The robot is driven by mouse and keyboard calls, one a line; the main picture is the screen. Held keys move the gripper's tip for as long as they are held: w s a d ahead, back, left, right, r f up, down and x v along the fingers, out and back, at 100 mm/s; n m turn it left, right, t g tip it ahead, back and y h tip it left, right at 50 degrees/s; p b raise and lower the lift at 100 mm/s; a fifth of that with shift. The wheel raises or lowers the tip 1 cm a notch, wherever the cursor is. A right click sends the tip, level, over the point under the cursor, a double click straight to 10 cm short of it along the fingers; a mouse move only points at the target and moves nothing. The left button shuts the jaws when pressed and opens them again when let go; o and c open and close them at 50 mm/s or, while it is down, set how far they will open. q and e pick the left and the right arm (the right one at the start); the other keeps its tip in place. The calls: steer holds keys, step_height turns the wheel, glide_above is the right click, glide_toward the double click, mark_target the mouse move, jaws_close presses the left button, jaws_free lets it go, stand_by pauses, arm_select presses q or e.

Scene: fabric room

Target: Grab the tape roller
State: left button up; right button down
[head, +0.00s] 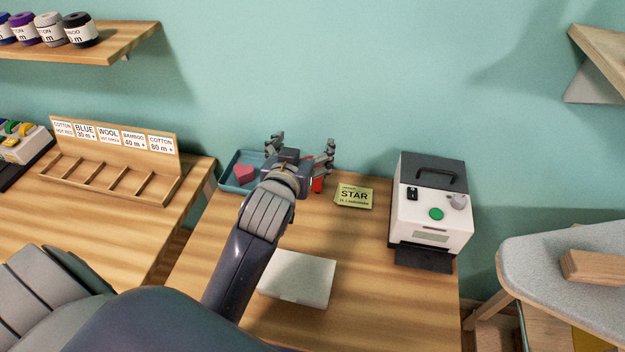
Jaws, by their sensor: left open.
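My left gripper (302,147) is open, its fingers spread toward the wall, over the back of the wooden table (360,280). A small red-orange thing (317,185) shows just beside and partly behind the gripper; it may be the tape roller, but most of it is hidden and I cannot tell. Nothing is visibly held between the fingers. My right gripper is not in view.
A blue tray (227,184) holding a pink item (244,174) is left of the gripper. A yellow-green STAR card (354,196) and a white machine (431,208) stand to the right. A pale flat block (298,277) lies in front. A wooden label rack (112,170) is at left.

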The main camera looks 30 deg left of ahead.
arm_select(q)
step_height(320, 180, down, 3)
steer(key=b, duration=0.3)
glide_above(316, 186)
steer(key=s, duration=0.4)
steer(key=f, duration=0.8)
steer(key=shift+s+a+f, duration=0.15)
steer(key=shift+a+f, duration=0.05)
steer(key=shift+a, duration=0.2)
steer(key=shift+x, duration=0.9)
steer(key=x, duration=0.5)
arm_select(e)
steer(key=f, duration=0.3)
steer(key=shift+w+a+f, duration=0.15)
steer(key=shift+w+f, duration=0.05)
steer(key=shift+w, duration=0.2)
arm_select(q)
steer(key=c, duration=1.3)
